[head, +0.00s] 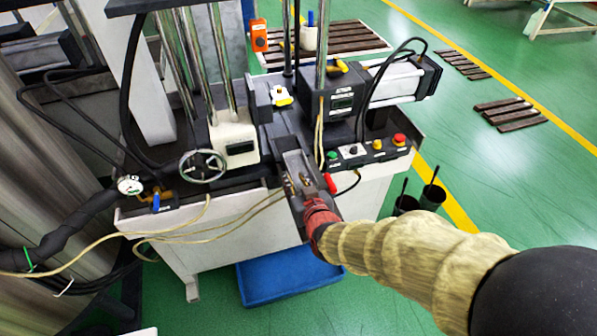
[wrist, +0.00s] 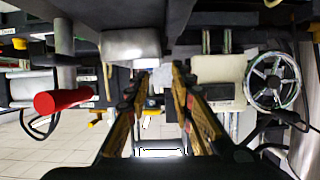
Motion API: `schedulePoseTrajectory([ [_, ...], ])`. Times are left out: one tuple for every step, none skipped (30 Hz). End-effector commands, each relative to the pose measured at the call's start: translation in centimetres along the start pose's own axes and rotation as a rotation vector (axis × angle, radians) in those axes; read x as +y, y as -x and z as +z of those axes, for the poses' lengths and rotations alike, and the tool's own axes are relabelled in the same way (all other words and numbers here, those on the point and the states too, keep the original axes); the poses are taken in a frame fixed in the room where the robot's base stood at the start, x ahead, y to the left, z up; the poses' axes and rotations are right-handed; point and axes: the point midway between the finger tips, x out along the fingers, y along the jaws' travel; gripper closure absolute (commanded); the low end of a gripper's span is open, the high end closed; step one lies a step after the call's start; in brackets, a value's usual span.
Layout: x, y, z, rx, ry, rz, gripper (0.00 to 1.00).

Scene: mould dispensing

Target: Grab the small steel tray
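A small bright steel piece (wrist: 130,46), which looks like the small steel tray, shows at the upper middle of the wrist view, just beyond my fingertips and a little left of centre. In the head view, a grey metal part (head: 294,160) lies at the front of the machine's central channel, but I cannot tell whether it is the tray. My gripper (head: 297,183) is at the machine's front, at this channel. In the wrist view my gripper (wrist: 157,76) has its two worn yellow-black fingers apart, with a visible gap and nothing held between them.
A handwheel (head: 202,166) and a pressure gauge (head: 130,185) are left of the channel. A red handle (head: 330,183) is close beside my gripper, and also large in the wrist view (wrist: 62,103). A button panel (head: 365,151) is to the right. A blue bin (head: 285,277) lies below.

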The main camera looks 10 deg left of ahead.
Motion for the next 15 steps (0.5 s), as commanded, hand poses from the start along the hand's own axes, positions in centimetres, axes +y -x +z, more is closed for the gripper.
schedulePoseTrajectory([
  [0.0,-0.6,0.2,-0.001,0.000,0.000,0.77],
  [0.0,-0.8,0.2,-0.001,0.000,0.000,0.77],
  [0.0,-1.2,0.3,-0.001,0.000,0.000,0.77],
  [0.0,-1.6,0.3,-0.001,0.000,0.000,0.77],
  [0.0,-1.9,0.4,-0.001,0.000,0.000,0.77],
  [0.0,-2.6,0.5,-0.002,0.000,0.000,0.77],
  [0.0,-3.1,0.6,-0.001,0.000,0.000,0.77],
  [-0.1,-3.5,0.6,-0.001,0.000,0.000,0.77],
  [-0.1,-4.1,0.7,-0.001,0.000,0.000,0.77],
  [-0.1,-4.5,0.6,-0.001,0.000,0.000,0.77],
  [-0.1,-4.8,0.6,0.000,0.000,0.000,0.77],
  [-0.1,-5.2,0.5,0.000,0.000,0.000,0.77],
  [-0.1,-5.4,0.5,0.000,0.000,0.000,0.77],
  [-0.1,-5.6,0.5,0.000,0.000,0.000,0.77],
  [-0.1,-5.7,0.4,0.001,0.000,0.000,0.77],
])
